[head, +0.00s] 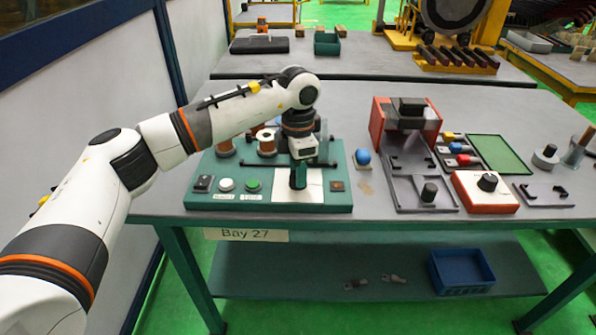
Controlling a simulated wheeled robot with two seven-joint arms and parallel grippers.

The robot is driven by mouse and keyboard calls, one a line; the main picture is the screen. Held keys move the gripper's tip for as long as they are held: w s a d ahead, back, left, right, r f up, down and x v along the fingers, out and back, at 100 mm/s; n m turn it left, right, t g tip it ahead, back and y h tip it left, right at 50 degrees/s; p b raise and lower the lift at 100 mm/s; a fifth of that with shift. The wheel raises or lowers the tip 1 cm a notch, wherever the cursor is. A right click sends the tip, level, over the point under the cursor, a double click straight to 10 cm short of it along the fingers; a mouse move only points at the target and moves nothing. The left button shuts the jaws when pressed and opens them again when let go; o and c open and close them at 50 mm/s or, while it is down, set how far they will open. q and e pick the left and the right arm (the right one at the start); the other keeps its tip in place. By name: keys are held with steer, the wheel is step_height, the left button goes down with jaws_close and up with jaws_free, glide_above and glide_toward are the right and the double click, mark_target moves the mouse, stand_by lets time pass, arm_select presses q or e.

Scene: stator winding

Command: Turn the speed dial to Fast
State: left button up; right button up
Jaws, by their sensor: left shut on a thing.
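The green winder panel (330,206) lies at the front left of the table. A white plate (313,191) sits on it, and the speed dial on that plate is mostly hidden by my gripper. My left gripper (298,181) points straight down over the plate and is shut on the dial. The dial's pointer and its markings are hidden or too small to read. My right gripper is not in view.
A white button (226,184), a green button (253,185) and a black switch (203,184) sit left of the plate. Copper spools (267,143) stand behind. A blue-topped part (362,157) and an orange press (406,123) stand to the right, with a knobbed box (487,198) beyond.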

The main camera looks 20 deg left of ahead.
arm_select(q)
steer(key=shift+r+m, duration=0.1)
steer(key=shift+m, duration=0.6)
steer(key=o, duration=1)
step_height(320, 180, up, 12)
steer(key=shift+f+b, duration=0.1)
steer(key=shift+b, duration=0.3)
